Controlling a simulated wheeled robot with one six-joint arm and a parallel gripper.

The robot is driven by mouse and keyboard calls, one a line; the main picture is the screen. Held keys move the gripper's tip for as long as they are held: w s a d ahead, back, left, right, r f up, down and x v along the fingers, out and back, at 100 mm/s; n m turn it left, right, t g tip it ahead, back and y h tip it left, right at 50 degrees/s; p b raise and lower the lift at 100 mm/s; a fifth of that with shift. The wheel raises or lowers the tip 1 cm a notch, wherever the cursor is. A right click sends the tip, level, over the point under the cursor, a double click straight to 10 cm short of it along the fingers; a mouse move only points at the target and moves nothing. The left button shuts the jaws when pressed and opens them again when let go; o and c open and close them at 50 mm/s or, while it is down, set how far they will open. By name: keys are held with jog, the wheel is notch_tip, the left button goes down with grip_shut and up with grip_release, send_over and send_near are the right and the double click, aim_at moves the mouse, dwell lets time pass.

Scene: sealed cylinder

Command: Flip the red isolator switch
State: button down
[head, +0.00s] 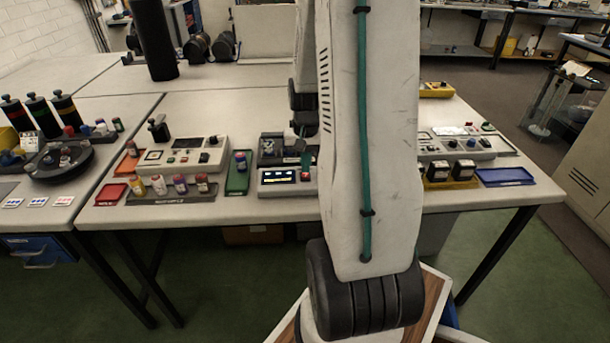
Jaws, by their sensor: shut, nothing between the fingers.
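A small red switch or knob (305,175) sits at the right end of the front face of a white control unit (270,190) with a lit display, on the middle of the bench. It is too small to tell its setting. My gripper (305,163) points down just above the red part, its teal tips close together and empty. I cannot tell whether the tips touch the red part. My white arm hides the bench right of the unit.
A green tray (238,173) stands left of the unit, beside another white instrument (186,155) with several capped vials in front. Right of my arm are black-and-gold blocks (463,170) and a blue tray (505,177). A tall black cylinder (155,40) stands behind.

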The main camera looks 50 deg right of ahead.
aim_at(306, 176)
jog(key=shift+f, duration=0.9)
dwell(0.3)
jog(key=shift+r, duration=3.55)
jog(key=s+a+r+n, duration=0.3)
jog(key=s+a+r, duration=0.1)
jog(key=a, duration=0.6)
jog(key=s+a+r+n+t, duration=0.1)
jog(key=s+a+r+n, duration=0.2)
jog(key=a+r, duration=0.3)
jog(key=s+a+r+n, duration=0.4)
jog(key=s+a+r, duration=0.1)
jog(key=a, duration=0.9)
jog(key=shift+s+a+r, duration=0.3)
